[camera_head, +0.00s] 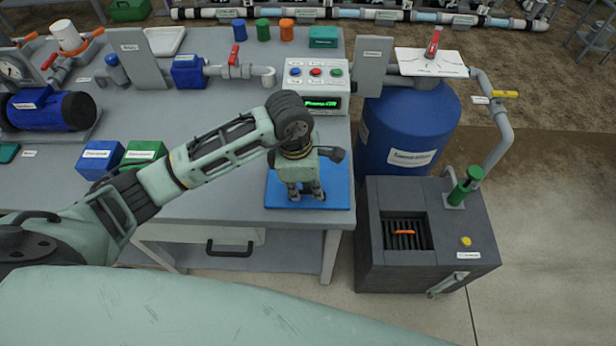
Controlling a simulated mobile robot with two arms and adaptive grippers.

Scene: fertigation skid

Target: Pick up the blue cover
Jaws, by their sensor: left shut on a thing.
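The blue cover (337,188) is a flat, square blue plate at the front right corner of the grey table. My left gripper (306,193) points down over its middle, with the fingers at the cover. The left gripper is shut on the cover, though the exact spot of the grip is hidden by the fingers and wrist. I cannot tell whether the cover rests on the tabletop or is slightly raised. My right gripper is not in view.
A control box (316,83) with coloured buttons stands behind the cover. A large blue tank (407,125) and a dark grey box with a grate (428,262) stand right of the table. Blue (98,158) and green bins (143,153) sit to the left.

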